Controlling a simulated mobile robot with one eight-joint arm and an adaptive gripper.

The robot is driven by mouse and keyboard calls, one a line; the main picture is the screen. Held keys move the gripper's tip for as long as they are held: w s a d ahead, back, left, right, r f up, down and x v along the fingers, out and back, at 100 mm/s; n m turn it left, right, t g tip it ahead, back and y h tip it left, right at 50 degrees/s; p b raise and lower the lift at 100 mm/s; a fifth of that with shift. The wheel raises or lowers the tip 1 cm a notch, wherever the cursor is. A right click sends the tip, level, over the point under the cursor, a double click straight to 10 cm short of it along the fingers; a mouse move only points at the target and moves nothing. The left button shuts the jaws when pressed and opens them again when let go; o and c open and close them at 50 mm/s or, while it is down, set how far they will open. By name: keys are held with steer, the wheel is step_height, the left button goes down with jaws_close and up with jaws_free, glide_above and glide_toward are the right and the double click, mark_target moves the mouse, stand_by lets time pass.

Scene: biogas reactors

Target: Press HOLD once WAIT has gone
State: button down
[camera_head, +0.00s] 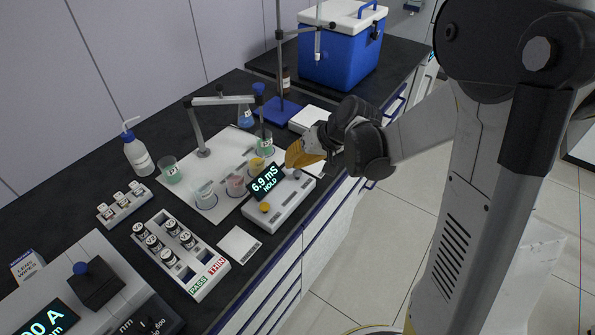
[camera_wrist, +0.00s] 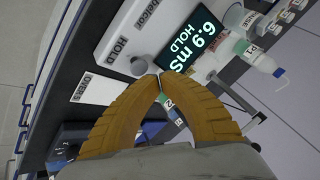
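The conductivity meter (camera_head: 280,203) is a pale box on the bench. Its dark display (camera_head: 267,181) reads "6.9 mS" with "HOLD" below; no WAIT shows. In the wrist view the display (camera_wrist: 192,38) reads the same. A grey round button (camera_wrist: 139,66) sits beside a printed HOLD label (camera_wrist: 117,48). My gripper (camera_head: 291,161) has orange fingers and is at the meter's far right end. In the wrist view my gripper (camera_wrist: 159,77) is shut and empty, its tips meeting close beside the grey button. I cannot tell whether they touch it.
Several beakers stand on a white mat (camera_head: 228,213) left of the meter, under a stand arm (camera_head: 222,100). A vial rack (camera_head: 200,275) and a white card (camera_head: 239,245) lie nearer. A blue cooler (camera_head: 340,50) stands at the back. The bench's front edge runs close beside the meter.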

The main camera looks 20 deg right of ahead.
mark_target(294, 172)
step_height(294, 172, up, 5)
steer(key=p, duration=0.3)
stand_by(0.8)
steer(key=shift+s+r, duration=0.25)
steer(key=s+r+t+h, duration=0.1)
steer(key=s+r, duration=0.3)
steer(key=s, duration=0.6)
steer(key=s+d+r+h, duration=0.1)
steer(key=s+r+h, duration=0.3)
steer(key=s, duration=0.6)
steer(key=shift+r+n+t, duration=0.3)
steer(key=shift+r+t, duration=0.1)
steer(key=shift+r, duration=0.35)
